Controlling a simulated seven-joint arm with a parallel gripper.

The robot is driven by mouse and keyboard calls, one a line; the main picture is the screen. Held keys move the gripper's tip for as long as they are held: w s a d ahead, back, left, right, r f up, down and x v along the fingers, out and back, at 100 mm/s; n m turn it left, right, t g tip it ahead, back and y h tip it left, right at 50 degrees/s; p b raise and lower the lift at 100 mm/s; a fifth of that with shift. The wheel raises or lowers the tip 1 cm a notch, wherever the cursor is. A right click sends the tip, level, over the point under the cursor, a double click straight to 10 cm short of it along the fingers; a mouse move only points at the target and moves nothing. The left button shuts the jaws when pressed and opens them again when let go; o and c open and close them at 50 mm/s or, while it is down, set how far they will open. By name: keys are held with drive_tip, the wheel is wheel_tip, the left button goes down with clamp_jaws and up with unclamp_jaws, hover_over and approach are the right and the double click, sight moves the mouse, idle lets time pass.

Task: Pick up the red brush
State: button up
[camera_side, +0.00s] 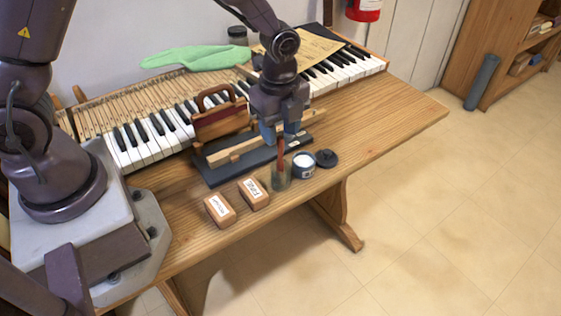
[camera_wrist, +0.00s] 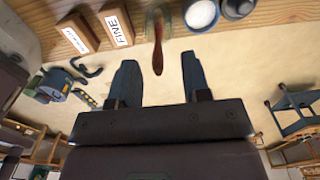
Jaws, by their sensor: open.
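The red brush (camera_side: 281,155) stands upright in a small glass jar (camera_side: 281,179) near the table's front edge. In the wrist view the brush's red-brown handle (camera_wrist: 157,45) points toward the space between my fingers, and the jar shows behind it at the top. My gripper (camera_side: 281,138) is open, pointing down over the brush, with its blue fingertips around the level of the handle's upper end. In the wrist view my two fingers (camera_wrist: 160,78) are spread apart on either side of the handle's line. I cannot tell whether either finger touches it.
An open white jar (camera_side: 304,165) and a dark lid (camera_side: 326,158) sit right of the glass jar. Two labelled wooden blocks (camera_side: 254,193) lie to its left. A dark tray (camera_side: 215,175) with wooden pieces and the piano keys (camera_side: 150,135) are behind. The table's right end is clear.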

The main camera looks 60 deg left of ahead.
sight(280, 164)
drive_tip(key=f, duration=0.5)
drive_tip(key=shift+s+d, duration=0.15)
drive_tip(key=shift+d, duration=0.2)
drive_tip(key=shift+c, duration=0.3)
clamp_jaws()
